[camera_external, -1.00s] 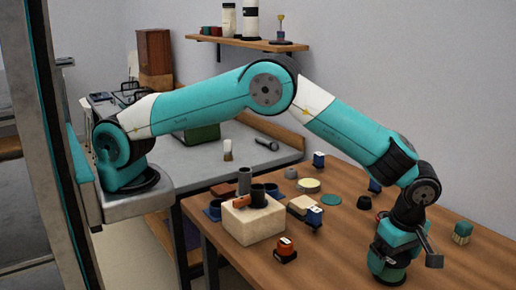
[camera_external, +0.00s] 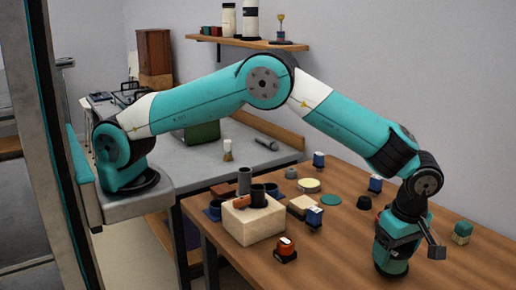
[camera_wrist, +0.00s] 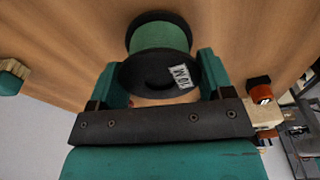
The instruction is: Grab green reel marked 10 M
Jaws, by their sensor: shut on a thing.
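The gap between reel and table is hard to judge.
The wood (camera_external: 335,250) between is clear.

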